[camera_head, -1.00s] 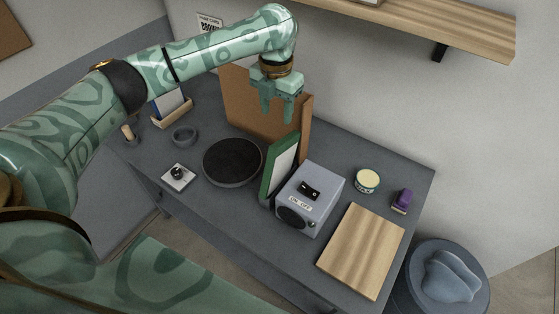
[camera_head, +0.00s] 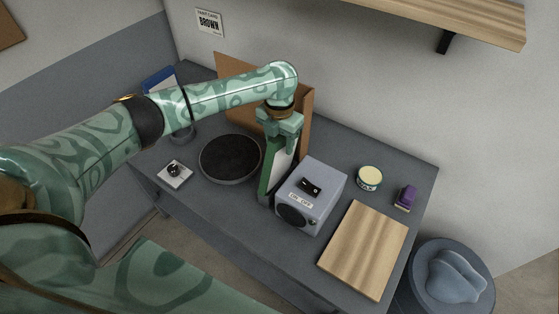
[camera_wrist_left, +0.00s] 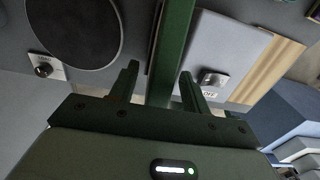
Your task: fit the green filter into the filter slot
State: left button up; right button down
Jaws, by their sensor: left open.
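The green filter (camera_head: 268,182), a flat panel with a green frame and a pale face, stands upright just left of the grey box with the on/off switch (camera_head: 318,188). My left gripper (camera_head: 279,138) is open, pointing down over the filter's upper part. In the left wrist view the filter's green edge (camera_wrist_left: 174,45) runs between the two spread fingers, nearer the right one. I cannot make out the filter slot or the filter's lower edge. My right gripper is not in view.
A brown board (camera_head: 307,110) stands behind. A wooden board (camera_head: 365,248), a round tin (camera_head: 369,177) and a purple object (camera_head: 406,196) are to the right.

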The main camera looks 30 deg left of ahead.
pick_arm(q)
grip_shut()
jog(key=shift+r, duration=0.1)
